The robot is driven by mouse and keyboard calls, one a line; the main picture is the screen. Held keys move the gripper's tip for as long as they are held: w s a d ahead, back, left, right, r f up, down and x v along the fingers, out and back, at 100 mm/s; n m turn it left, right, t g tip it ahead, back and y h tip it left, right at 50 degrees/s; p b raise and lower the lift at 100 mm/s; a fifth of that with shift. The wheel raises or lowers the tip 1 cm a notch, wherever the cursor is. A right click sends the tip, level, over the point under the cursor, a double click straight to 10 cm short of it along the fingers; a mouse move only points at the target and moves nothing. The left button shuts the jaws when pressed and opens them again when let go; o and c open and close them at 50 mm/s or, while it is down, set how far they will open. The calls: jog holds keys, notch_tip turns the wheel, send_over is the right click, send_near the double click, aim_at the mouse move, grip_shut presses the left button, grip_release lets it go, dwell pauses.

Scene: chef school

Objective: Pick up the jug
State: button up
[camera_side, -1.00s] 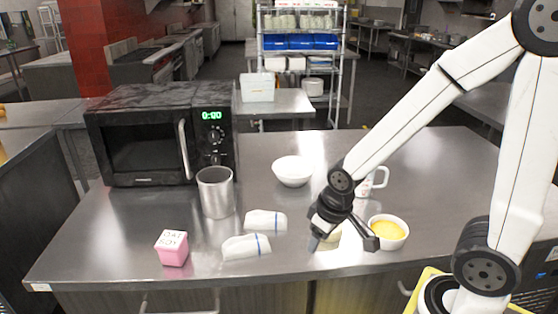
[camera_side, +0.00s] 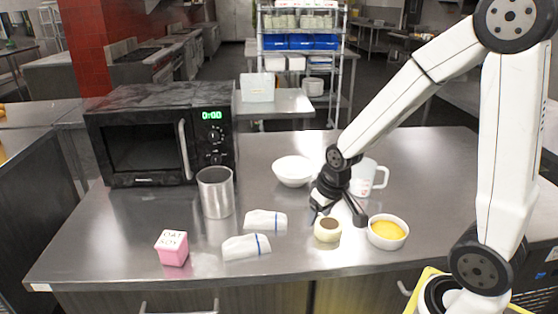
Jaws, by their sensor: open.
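The jug (camera_side: 369,178) is a white cup-like vessel with reddish markings and a handle on its right side. It stands upright on the steel counter, right behind my gripper, which hides part of its left side. My gripper (camera_side: 338,217) is open, pointing down with its fingers spread, just in front and to the left of the jug. I see nothing between the fingers. Whether it touches the jug I cannot tell.
A small cream jar (camera_side: 327,230) and a white bowl of yellow food (camera_side: 388,232) stand close in front. A white bowl (camera_side: 293,171) is behind left. Farther left are two white cloths (camera_side: 246,247), a metal cylinder (camera_side: 216,193), a pink box (camera_side: 172,248) and a microwave (camera_side: 160,140). The counter's back right is clear.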

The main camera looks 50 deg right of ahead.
jog(key=w+d+m, duration=0.3)
jog(key=d, duration=0.7)
jog(key=m+h, duration=0.3)
jog(key=m, duration=0.2)
send_near(387, 177)
notch_tip(387, 177, down, 2)
jog(key=shift+w+d+f, duration=0.2)
jog(key=shift+w+d, duration=0.15)
jog(key=shift+x, duration=1.25)
jog(key=shift+f, duration=0.1)
jog(key=shift+x, duration=2.55)
